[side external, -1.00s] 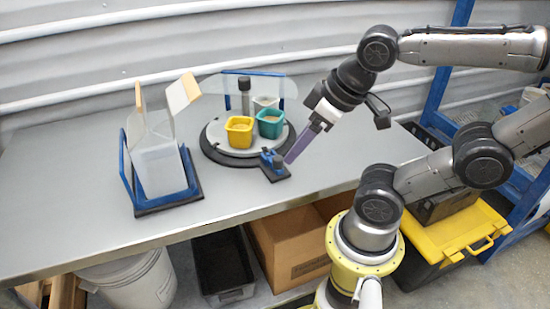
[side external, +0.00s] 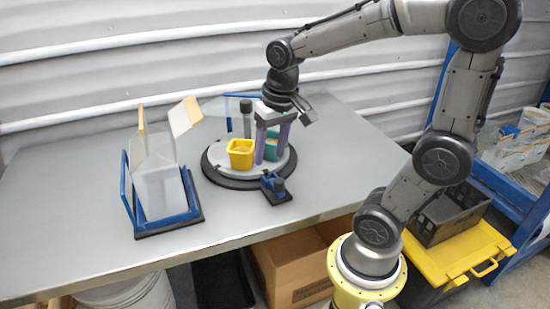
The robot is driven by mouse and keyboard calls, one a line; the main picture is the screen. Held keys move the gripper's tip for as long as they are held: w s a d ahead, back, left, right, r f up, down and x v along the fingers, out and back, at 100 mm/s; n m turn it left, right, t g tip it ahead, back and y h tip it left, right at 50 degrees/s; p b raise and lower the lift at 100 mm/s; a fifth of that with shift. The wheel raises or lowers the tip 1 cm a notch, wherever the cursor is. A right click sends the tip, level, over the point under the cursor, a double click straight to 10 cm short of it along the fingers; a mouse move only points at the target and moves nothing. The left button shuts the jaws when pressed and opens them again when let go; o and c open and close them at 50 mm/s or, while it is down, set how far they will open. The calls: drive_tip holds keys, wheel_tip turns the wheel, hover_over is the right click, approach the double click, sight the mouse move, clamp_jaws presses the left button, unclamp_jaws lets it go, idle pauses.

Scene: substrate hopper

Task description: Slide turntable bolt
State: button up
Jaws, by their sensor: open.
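The turntable (side external: 215,168), a pale disc on a dark round base, stands on the table. The blue bolt (side external: 273,182) sits on a small dark plate at the turntable's front right edge, with nothing touching it. A yellow cup (side external: 240,153) and a teal cup (side external: 271,152) stand on the disc. My gripper (side external: 271,156) points down over the right part of the disc, open, with its purple fingers around or just in front of the teal cup. I cannot tell whether they touch it. The white cup behind is hidden.
A dark post (side external: 246,115) and a clear panel with blue edging rise behind the turntable. The table's right side and front are clear.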

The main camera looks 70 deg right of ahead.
drive_tip(key=m+g, duration=0.2)
hover_over(279, 181)
drive_tip(key=w+d, duration=0.1)
drive_tip(key=w, duration=0.1)
wheel_tip(279, 181, down, 5)
drive_tip(key=shift+d+r, duration=0.1)
drive_tip(key=shift+s+d, duration=0.1)
drive_tip(key=shift+s, duration=0.05)
drive_tip(key=shift+s+a, duration=0.3)
drive_tip(key=shift+s, duration=0.1)
drive_tip(key=shift+s+a+f, duration=0.2)
drive_tip(key=shift+s+f, duration=0.05)
drive_tip(key=shift+f, duration=0.5)
drive_tip(key=shift+s+a+f, duration=0.15)
drive_tip(key=shift+s+f, duration=0.05)
drive_tip(key=shift+f, duration=1.65)
drive_tip(key=c, duration=0.9)
